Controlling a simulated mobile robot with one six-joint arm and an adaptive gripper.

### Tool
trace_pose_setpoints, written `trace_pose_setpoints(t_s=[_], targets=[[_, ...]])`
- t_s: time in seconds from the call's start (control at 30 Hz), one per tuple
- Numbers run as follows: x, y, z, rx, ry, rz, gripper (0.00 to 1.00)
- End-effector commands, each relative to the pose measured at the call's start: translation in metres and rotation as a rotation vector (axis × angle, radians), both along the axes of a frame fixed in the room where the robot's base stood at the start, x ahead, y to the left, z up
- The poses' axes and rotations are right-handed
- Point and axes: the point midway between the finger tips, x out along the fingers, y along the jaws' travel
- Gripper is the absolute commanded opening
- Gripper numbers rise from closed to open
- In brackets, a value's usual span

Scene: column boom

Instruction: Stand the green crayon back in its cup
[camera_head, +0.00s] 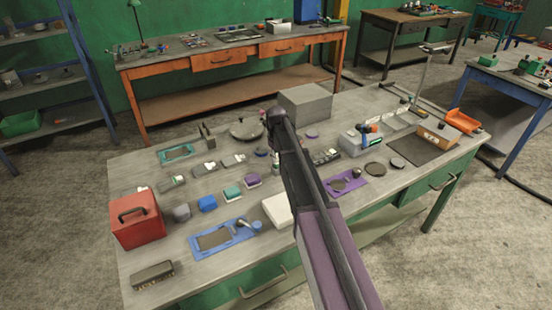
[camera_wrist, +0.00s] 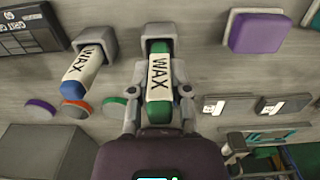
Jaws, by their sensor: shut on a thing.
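The green crayon (camera_wrist: 159,88) with a white WAX label is between the two fingers of my gripper (camera_wrist: 159,76) in the wrist view. My gripper is shut on it. Its far end meets a square grey cup (camera_wrist: 157,32); the end looks inside the cup's mouth, but I cannot tell how deep it sits. A blue crayon (camera_wrist: 82,75) with a WAX label stands in a similar grey cup (camera_wrist: 95,32) to the left. In the head view my arm hides most of the gripper and the crayon.
Purple (camera_wrist: 40,108), orange (camera_wrist: 76,109) and green (camera_wrist: 114,106) discs lie near the blue crayon. A purple-topped block (camera_wrist: 255,32) is at the upper right. A grey box (camera_head: 306,105) and a red box (camera_head: 136,220) stand on the crowded bench (camera_head: 165,290).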

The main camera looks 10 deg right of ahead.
Motion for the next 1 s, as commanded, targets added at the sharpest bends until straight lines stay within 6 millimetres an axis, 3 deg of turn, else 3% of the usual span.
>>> trace_pose_setpoints(t_s=[0.3, 0.77, 0.8, 0.9, 1.0], targets=[[0.0, 0.0, -0.014, 0.0, 0.0, 0.001, 0.0], [0.0, 0.001, -0.016, 0.0, 0.0, 0.001, 0.0], [0.0, 0.001, -0.016, 0.0, 0.0, 0.001, 0.36], [0.0, 0.001, -0.016, 0.0, 0.0, 0.001, 0.64], [0.0, 0.001, -0.016, 0.0, 0.0, 0.001, 0.64]])
